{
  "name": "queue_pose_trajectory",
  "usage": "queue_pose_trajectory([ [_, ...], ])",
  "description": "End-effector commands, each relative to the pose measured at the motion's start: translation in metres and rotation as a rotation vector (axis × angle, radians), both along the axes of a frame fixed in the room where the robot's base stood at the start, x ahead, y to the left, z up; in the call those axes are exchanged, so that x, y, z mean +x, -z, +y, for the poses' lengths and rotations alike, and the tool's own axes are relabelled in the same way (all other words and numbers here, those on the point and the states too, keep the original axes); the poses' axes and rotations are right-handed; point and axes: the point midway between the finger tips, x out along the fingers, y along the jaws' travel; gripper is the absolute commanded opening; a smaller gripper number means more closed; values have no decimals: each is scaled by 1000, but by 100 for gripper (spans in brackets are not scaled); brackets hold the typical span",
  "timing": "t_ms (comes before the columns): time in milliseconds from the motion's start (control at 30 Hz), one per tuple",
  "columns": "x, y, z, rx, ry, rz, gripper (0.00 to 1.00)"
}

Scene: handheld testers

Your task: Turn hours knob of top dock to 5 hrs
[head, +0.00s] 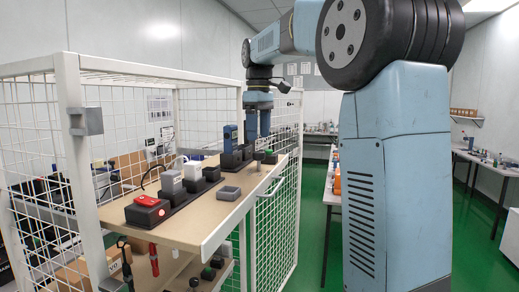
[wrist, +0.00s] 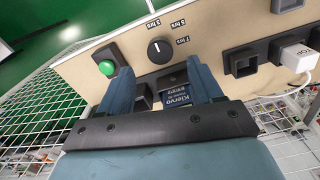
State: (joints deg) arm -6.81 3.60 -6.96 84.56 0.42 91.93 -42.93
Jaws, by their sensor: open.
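In the wrist view a round black knob (wrist: 160,50) with a white mark sits on the shelf board. Printed labels for 3, 5 and 7 hrs (wrist: 178,22) curve around it. The white mark points toward the top of the picture, roughly at the 3 hrs label. My gripper (wrist: 160,66) is open and empty, its two blue fingers apart on either side just below the knob in the picture. A blue Klervo tester (wrist: 180,97) shows between the fingers, in a black dock. In the head view my gripper (head: 259,133) hangs over the shelf's right end, beside the blue tester (head: 230,139).
A green button (wrist: 107,67) in a black housing is left of the knob. An empty black dock (wrist: 243,63) and a white tester (wrist: 297,58) are to the right. The head view shows a red tester (head: 147,200), a grey tray (head: 230,193) and white mesh cage walls (head: 280,220).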

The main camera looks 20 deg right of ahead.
Motion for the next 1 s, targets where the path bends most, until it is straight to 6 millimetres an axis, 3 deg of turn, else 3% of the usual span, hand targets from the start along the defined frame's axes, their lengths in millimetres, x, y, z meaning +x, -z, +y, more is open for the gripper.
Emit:
queue_pose_trajectory([
  [100, 0, 21, 0, 0, 0, 1, 65],
  [333, 0, 47, 0, 0, 0, 0, 65],
  [767, 0, 55, -1, 0, 1, -1, 65],
  [1000, 0, 55, -1, 0, 1, -1, 43],
])
